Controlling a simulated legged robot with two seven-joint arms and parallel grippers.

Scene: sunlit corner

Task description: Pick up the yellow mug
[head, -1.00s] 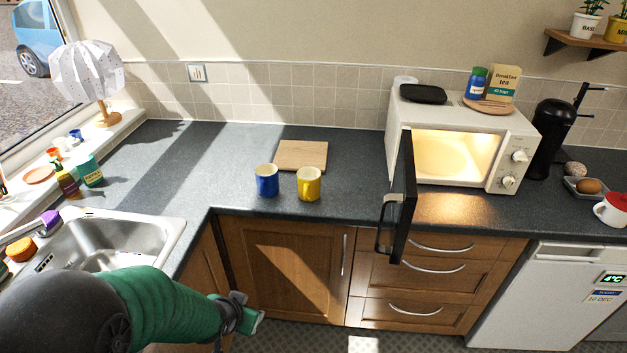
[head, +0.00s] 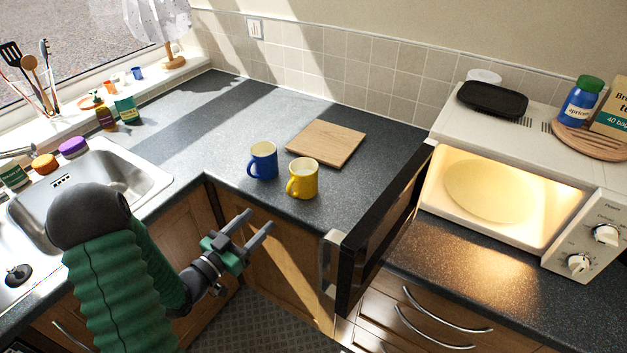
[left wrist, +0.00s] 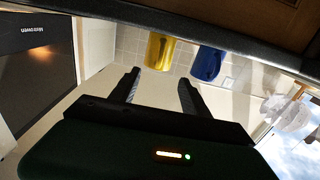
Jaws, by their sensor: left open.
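The yellow mug (head: 303,180) stands upright on the dark worktop near its front edge, its handle toward the lower left. A blue mug (head: 262,161) stands just left of it. My left gripper (head: 257,223) is open and empty, in front of the counter edge and below and left of the yellow mug, apart from it. In the left wrist view, which looks upside down, the yellow mug (left wrist: 160,50) and the blue mug (left wrist: 207,63) show beyond the open fingers (left wrist: 160,84). My right gripper is not in view.
The open microwave door (head: 375,240) juts out over the counter edge, right of the mugs. A wooden board (head: 327,143) lies behind the yellow mug. The sink (head: 110,185) is at the left.

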